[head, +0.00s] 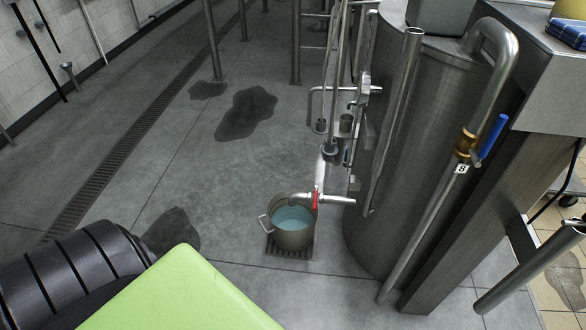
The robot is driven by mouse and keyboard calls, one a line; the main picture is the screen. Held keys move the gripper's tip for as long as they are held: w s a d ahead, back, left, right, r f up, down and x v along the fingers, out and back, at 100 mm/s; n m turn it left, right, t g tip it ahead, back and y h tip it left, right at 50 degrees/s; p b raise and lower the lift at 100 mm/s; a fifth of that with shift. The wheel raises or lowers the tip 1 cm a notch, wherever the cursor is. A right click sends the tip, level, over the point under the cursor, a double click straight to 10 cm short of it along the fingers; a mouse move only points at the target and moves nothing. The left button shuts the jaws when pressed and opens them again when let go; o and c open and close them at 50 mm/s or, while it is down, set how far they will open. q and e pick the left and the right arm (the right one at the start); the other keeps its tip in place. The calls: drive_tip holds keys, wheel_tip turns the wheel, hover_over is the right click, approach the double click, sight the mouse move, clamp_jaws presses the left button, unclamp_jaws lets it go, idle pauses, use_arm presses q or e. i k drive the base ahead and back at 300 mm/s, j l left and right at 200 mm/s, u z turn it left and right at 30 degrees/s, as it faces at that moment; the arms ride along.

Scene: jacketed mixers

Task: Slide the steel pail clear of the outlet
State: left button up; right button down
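The steel pail (292,240) stands upright on the floor left of the large steel mixer. It holds bluish water, and a loop handle sticks out on its left side. The outlet (337,201), a short horizontal pipe with a red lever, comes from the mixer's lower side. Its end reaches over the pail's right rim. I cannot tell whether anything runs from it. Neither of my grippers is in view.
The jacketed mixer (405,150) stands close on the pail's right, with thin pipes behind it. A small floor grate (290,251) lies under the pail. A long drain channel (120,150) runs at the left. Floor left of the pail is open, with dark wet patches (246,112).

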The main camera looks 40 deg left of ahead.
sight(292, 228)
drive_tip(key=u, duration=1.25)
